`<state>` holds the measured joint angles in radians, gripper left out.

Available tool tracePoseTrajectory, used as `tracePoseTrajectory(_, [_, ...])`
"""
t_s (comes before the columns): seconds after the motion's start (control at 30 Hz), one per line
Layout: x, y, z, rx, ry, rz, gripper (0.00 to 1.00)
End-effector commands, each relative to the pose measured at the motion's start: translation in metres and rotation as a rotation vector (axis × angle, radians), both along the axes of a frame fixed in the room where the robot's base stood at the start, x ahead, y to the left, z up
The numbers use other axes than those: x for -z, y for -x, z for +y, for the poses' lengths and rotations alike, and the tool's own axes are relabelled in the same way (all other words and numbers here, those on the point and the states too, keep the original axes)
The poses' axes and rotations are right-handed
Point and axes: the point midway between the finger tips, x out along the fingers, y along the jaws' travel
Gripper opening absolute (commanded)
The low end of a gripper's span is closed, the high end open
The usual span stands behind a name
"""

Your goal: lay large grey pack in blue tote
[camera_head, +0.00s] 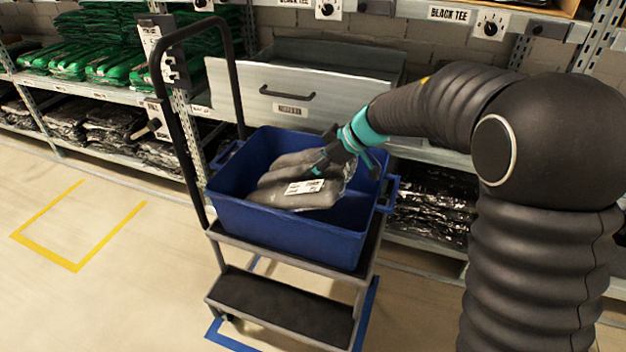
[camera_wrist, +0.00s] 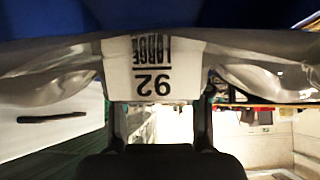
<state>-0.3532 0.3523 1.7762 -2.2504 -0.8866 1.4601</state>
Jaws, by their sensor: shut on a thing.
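The grey pack (camera_head: 298,186) is in the mouth of the blue tote (camera_head: 290,229), inside its walls in the head view, with a white label facing up. In the wrist view the pack (camera_wrist: 50,62) spans the picture, and its label (camera_wrist: 152,68) reads "LARGE" and "92" upside down. My gripper (camera_head: 322,163) is shut on the pack's right upper edge; its fingers also show in the wrist view (camera_wrist: 160,112). Whether the pack touches the tote's floor is hidden. The tote stands on the upper deck of a cart.
The cart (camera_head: 283,303) has a dark lower step and a tall black handle (camera_head: 168,100) at left. An open drawer (camera_head: 290,85) is behind the tote. Shelves hold green packs (camera_head: 105,65) and black packs (camera_head: 435,200). The floor at left is clear around yellow markings.

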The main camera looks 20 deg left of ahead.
Motion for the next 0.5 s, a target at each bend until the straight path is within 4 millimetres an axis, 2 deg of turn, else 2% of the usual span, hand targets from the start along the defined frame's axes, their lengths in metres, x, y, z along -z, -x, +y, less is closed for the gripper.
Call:
tracePoseTrajectory(0.17, [0.006,-0.001,0.007,0.002,-0.001,-0.001,0.06])
tracePoseTrajectory(0.5, [0.044,-0.001,0.006,0.003,0.001,-0.001,0.06])
